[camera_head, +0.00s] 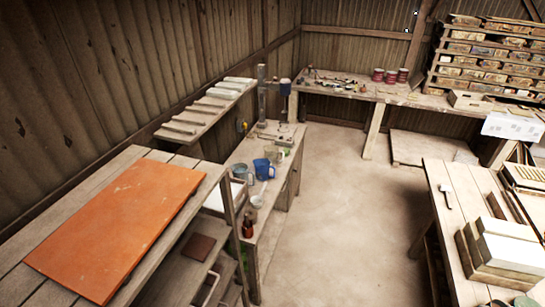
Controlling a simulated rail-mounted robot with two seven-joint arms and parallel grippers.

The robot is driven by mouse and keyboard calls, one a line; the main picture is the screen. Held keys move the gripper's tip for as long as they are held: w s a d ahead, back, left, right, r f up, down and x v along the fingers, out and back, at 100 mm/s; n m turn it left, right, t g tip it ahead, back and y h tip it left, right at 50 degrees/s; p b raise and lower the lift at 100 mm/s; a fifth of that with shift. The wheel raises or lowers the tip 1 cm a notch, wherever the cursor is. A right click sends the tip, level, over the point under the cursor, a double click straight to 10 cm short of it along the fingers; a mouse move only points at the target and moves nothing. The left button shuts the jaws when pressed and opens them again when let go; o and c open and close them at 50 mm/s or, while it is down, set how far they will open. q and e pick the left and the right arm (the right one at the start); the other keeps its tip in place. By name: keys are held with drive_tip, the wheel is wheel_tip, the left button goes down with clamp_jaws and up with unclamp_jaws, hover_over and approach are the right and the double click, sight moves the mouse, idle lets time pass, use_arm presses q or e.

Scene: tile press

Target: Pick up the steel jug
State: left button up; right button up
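A greyish jug-like vessel (271,154), which may be the steel jug, stands on the narrow wooden bench (243,153) along the left wall. It is small in view and its material is hard to make out. A blue jug (262,169) with a handle stands just in front of it and partly overlaps it. Neither of my grippers is in view.
A drill-press-like machine (262,97) stands at the bench's far end. A white cup (256,202) and a dark brown bottle (248,229) are nearer. An orange board (120,228) lies on the left table. The middle floor (335,220) is clear.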

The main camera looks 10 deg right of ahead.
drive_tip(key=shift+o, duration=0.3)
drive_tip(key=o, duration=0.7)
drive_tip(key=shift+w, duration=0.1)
